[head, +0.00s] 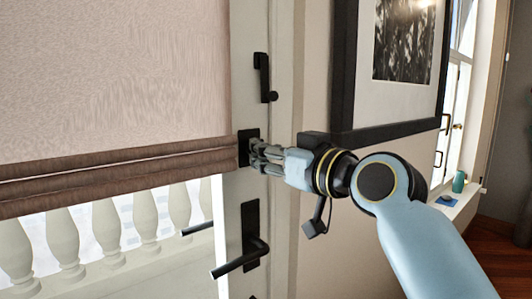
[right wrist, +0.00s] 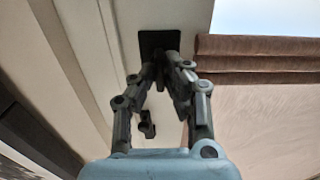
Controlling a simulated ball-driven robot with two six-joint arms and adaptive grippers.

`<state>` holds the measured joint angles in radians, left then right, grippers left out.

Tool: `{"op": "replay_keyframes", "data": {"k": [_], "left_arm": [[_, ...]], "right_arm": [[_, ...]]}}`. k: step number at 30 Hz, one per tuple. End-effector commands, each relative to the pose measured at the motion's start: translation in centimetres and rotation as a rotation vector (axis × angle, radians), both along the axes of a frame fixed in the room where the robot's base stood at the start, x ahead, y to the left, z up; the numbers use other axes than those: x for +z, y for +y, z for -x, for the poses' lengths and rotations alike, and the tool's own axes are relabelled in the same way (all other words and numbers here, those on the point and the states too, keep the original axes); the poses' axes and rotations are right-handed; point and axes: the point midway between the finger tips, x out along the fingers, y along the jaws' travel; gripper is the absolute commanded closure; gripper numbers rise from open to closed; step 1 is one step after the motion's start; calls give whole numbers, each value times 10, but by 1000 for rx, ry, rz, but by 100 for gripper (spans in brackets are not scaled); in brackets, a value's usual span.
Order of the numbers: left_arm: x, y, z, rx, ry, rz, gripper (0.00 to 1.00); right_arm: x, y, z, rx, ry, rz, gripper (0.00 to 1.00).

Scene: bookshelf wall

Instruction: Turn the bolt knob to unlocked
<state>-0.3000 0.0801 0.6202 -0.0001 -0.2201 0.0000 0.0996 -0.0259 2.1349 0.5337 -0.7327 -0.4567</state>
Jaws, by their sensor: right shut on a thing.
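The bolt's black square plate (head: 243,148) sits on the white door frame in the head view, above the lever handle. It also shows in the right wrist view (right wrist: 158,40). My right gripper (head: 257,154) is at this plate, its fingers pointing at it. In the right wrist view, the fingers (right wrist: 166,68) come together in front of the plate and are shut on the bolt knob. The fingers hide the knob, so its turn angle cannot be told. My left gripper is in neither view.
A black lever handle (head: 248,256) is below the bolt, and a black upright latch (head: 264,78) is above it. A brown blind (head: 110,90) covers the glass to the left. A framed picture (head: 345,70) hangs on the wall close to my right arm.

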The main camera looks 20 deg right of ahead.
Motion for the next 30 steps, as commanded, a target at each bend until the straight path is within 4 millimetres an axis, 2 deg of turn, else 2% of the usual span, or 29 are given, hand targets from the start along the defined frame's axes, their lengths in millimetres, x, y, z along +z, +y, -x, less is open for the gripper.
{"op": "replay_keyframes", "data": {"k": [1, 6, 14, 17, 20, 30], "left_arm": [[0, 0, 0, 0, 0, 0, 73], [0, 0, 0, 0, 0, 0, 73], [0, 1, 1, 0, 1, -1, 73], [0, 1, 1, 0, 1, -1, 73], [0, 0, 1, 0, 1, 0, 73], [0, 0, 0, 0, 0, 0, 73]], "right_arm": [[-3, 0, 0, 1, 6, 3, 88], [-2, 0, 0, 0, 3, 2, 67], [-1, 0, 1, 0, 2, 1, 67], [-2, -3, 7, -1, 2, 2, 67], [-2, -9, 22, -1, 3, 4, 67], [-3, -34, 92, 1, 5, 8, 67]]}}
